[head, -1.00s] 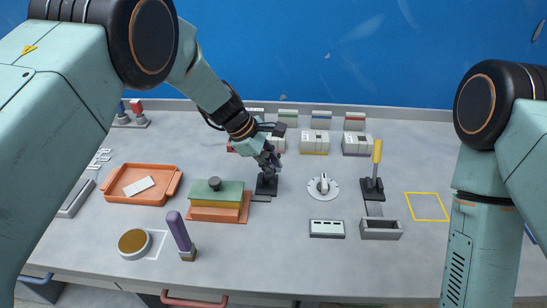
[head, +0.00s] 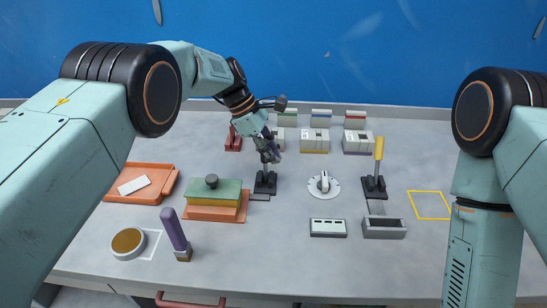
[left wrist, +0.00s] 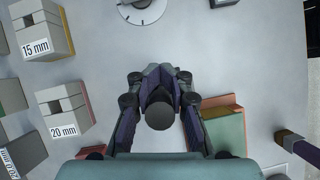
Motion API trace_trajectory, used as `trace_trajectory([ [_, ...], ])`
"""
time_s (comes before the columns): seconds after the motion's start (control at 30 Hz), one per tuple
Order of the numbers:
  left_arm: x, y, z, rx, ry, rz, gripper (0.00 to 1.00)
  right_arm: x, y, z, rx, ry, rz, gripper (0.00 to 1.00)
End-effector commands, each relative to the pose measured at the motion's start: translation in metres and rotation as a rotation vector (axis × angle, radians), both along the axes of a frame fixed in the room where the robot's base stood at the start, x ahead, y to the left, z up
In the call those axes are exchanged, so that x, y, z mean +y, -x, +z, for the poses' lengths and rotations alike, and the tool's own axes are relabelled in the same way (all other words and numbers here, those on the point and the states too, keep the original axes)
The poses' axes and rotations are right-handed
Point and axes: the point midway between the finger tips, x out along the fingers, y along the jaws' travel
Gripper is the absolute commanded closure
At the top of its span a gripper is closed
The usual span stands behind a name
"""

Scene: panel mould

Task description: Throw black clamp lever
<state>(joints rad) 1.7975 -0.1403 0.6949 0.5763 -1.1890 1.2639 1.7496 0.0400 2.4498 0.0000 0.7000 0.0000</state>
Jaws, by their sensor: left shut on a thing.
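The black clamp lever stands on a black base (head: 265,185) left of the middle of the bench, mostly hidden by my left gripper (head: 271,155). In the left wrist view the lever's round dark knob (left wrist: 160,116) shows between the purple fingers of the left gripper (left wrist: 160,78). The lever's exact tilt is hard to tell. My right arm shows at the right edge of the head view, but its gripper is out of view.
A green-topped mould (head: 213,191) stands just left of the clamp. A purple-handled tool (head: 173,229), a round pot (head: 128,242) and an orange tray (head: 160,193) lie further left. A dial (head: 323,186) and a yellow-handled lever (head: 378,155) stand to the right. Labelled blocks (head: 315,141) sit behind.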

Motion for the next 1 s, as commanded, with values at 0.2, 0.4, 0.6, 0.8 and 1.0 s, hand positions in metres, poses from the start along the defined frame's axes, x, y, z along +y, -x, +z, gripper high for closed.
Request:
trace_trajectory([
  [0.2,0.002,0.000,-0.001,0.002,-0.003,0.001,0.85,0.000,0.000,0.001,0.000,0.000,0.000,0.60],
  [0.4,0.002,0.000,-0.001,0.002,-0.002,0.000,0.68,0.000,0.000,0.001,0.000,0.000,0.000,0.60],
  [0.6,0.001,0.001,0.000,0.001,-0.001,0.000,0.55,0.000,0.000,0.001,0.000,0.000,0.000,0.60],
  [0.8,0.001,0.000,0.000,0.001,-0.001,0.000,0.55,0.000,0.000,0.001,0.000,0.000,0.000,0.60],
  [1.0,0.007,-0.001,0.012,-0.001,-0.001,0.000,0.55,0.000,0.000,0.001,0.000,0.000,0.000,0.60],
])
